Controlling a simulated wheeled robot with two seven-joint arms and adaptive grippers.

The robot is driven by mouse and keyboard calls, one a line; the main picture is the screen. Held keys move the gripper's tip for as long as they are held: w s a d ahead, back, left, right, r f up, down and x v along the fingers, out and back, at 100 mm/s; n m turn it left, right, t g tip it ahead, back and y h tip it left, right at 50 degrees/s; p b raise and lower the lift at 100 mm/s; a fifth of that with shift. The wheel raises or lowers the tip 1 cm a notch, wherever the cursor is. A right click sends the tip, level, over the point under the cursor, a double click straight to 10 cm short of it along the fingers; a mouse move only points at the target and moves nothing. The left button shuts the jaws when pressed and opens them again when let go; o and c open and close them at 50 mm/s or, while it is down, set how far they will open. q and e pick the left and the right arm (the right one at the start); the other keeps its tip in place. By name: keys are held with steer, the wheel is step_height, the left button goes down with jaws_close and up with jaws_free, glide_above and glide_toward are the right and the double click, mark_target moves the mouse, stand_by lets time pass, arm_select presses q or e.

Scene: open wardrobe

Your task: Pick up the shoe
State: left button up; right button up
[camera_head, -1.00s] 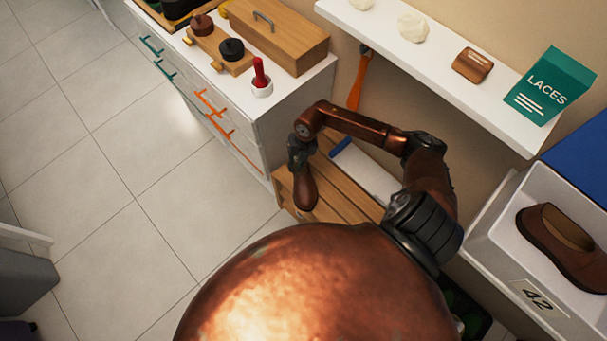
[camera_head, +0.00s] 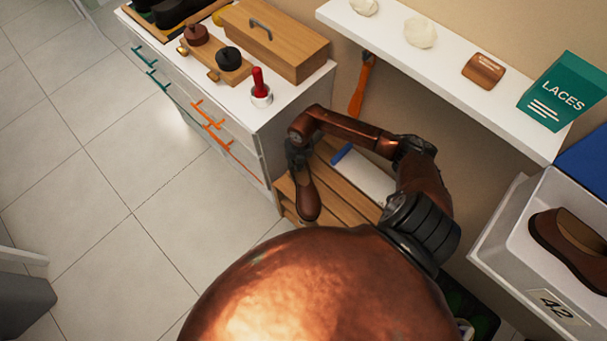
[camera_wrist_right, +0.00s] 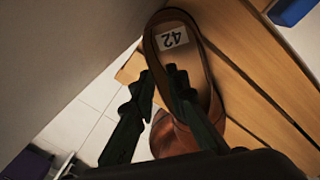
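The brown leather shoe (camera_head: 308,203) is at the left end of the slatted wooden bench. In the right wrist view the shoe (camera_wrist_right: 205,60) shows its opening, with a label reading 42 inside at the far end. My right gripper (camera_head: 300,150) is above the shoe. In the wrist view its dark fingers (camera_wrist_right: 159,75) sit close together, one over the opening and one outside, with the shoe's side wall between the tips. Whether the shoe touches the bench is unclear. A matching shoe (camera_head: 572,240) lies in a white box at the right. My left gripper is out of view.
The wooden bench (camera_head: 345,200) holds a white and blue object (camera_head: 365,176). A white drawer cabinet (camera_head: 270,125) stands left of it, carrying a wooden box (camera_head: 275,50). A white shelf (camera_head: 450,75) overhangs at the right. Open tiled floor (camera_head: 130,190) lies left.

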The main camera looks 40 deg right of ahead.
mark_target(294, 172)
steer(key=f, duration=0.1)
steer(key=f+b, duration=0.1)
steer(key=f, duration=0.2)
steer(key=shift+w+a+f, duration=0.2)
steer(key=shift+a+f, duration=0.05)
steer(key=shift+f, duration=0.15)
steer(key=shift+r, duration=0.1)
jaws_close()
